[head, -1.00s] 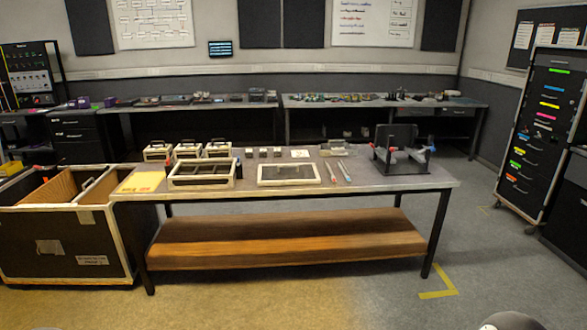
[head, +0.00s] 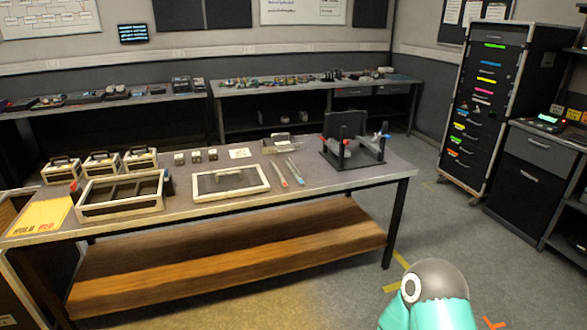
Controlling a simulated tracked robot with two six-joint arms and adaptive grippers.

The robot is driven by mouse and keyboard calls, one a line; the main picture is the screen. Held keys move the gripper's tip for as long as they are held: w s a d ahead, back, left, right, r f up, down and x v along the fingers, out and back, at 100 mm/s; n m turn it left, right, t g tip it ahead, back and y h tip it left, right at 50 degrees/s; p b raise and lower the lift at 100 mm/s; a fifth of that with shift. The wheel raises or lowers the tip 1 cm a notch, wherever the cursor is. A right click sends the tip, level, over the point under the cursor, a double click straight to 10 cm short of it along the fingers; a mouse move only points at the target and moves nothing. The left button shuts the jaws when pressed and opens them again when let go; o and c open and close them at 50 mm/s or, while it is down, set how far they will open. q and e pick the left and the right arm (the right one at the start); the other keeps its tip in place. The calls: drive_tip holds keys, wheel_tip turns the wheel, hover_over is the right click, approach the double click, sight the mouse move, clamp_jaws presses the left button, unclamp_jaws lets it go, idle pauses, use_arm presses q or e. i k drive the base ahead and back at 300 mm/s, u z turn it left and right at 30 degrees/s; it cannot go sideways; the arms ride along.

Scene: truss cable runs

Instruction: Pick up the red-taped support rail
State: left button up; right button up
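Two thin, light rails lie side by side on the worktable (head: 215,225), right of a white-framed tray. The left one, with a red end nearest me, looks like the red-taped support rail (head: 278,174). Neither rail is held. Neither of my grippers shows. A teal and grey link of my own arm shows at the bottom right, well apart from the rails.
A black stand (head: 350,152) with red and blue parts is right of the rails. The white-framed tray (head: 232,181) lies to their left. A larger open case (head: 122,193) and a yellow folder (head: 40,216) are farther left. Floor right of the table is clear.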

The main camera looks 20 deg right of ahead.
sight(281, 180)
drive_tip(key=z, duration=0.1)
drive_tip(key=i, duration=0.45)
drive_tip(key=z, duration=0.6)
drive_tip(key=i, duration=1.7)
drive_tip(key=z, duration=0.3)
